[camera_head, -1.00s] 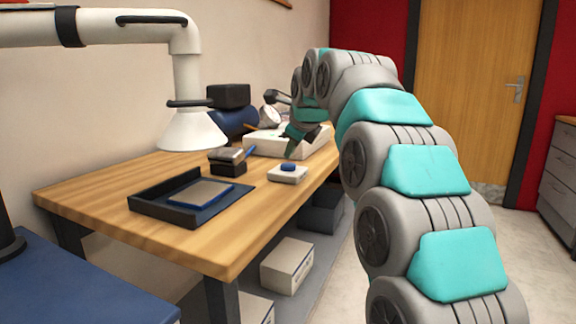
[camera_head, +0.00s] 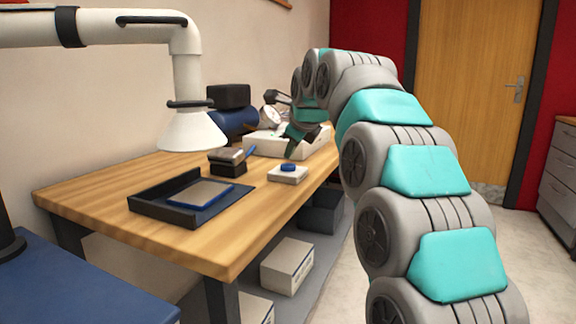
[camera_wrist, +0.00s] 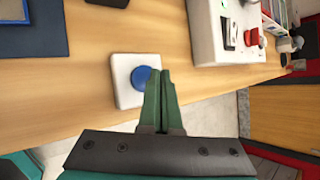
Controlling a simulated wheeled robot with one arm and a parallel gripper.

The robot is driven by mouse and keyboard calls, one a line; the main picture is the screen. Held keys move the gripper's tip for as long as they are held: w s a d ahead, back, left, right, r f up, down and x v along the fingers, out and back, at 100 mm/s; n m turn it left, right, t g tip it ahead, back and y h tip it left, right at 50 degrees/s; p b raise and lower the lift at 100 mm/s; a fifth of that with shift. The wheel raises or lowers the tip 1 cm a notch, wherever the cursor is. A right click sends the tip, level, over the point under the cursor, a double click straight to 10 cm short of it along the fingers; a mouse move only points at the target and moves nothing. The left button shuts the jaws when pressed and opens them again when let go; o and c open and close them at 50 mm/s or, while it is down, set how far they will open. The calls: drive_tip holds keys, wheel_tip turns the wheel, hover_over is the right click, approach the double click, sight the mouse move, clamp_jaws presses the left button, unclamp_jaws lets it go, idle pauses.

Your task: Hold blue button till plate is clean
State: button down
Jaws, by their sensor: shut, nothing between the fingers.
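The blue button (camera_head: 288,167) sits on a small white box (camera_head: 287,176) on the wooden bench. In the wrist view the blue button (camera_wrist: 142,76) is just left of my fingertips, and a finger covers part of its right edge. My gripper (camera_wrist: 161,72) is shut and empty, its two green fingers together. A grey plate (camera_head: 203,192) with a blue edge lies in a dark tray (camera_head: 150,209) at the bench front. I cannot tell any marks on it.
A white fume nozzle (camera_head: 193,134) hangs behind the tray. A white machine (camera_wrist: 208,30) with a red knob is beyond the button. The wooden bench (camera_head: 240,235) is bare at the front.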

sight(291, 166)
drive_tip(key=shift+f, duration=0.1)
idle(0.5)
drive_tip(key=shift+f, duration=0.35)
drive_tip(key=shift+f+b, duration=0.45)
drive_tip(key=shift+f, duration=0.1)
idle(2.2)
drive_tip(key=shift+r, duration=0.1)
drive_tip(key=shift+r+p, duration=0.8)
drive_tip(key=shift+r, duration=0.1)
wheel_tip(291, 166, up, 3)
drive_tip(key=shift+p, duration=1.2)
drive_tip(key=shift+r+p, duration=0.3)
drive_tip(key=shift+r, duration=0.8)
